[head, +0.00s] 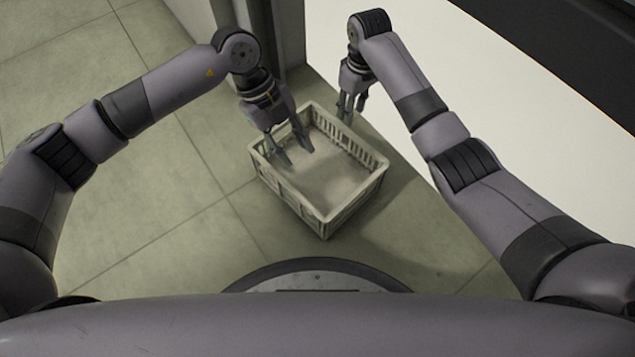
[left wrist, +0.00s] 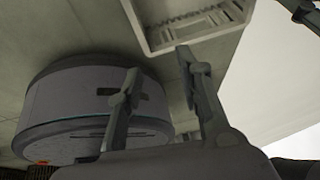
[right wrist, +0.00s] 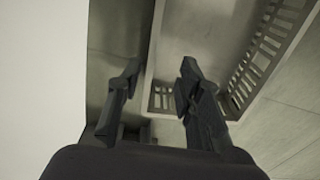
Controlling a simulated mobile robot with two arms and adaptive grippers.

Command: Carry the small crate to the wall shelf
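The small crate (head: 365,186) is pale, slatted and open-topped, and looks empty. It appears to stand on the floor in front of my base. My left gripper (head: 296,156) is open, its fingers overlapping the crate's left part in the head view. In the left wrist view the crate (left wrist: 152,38) lies beyond the spread fingertips. My right gripper (head: 349,115) is open at the crate's far right side. In the right wrist view one crate wall (right wrist: 153,55) runs between the spread fingers; I cannot tell whether they touch it. The wall shelf is not identifiable.
A grey upright post or cabinet edge (head: 291,35) stands behind the crate. A large white surface (head: 480,90) lies to the right, with a dark object (head: 570,45) at the top right. Tiled floor (head: 150,235) at the left is clear.

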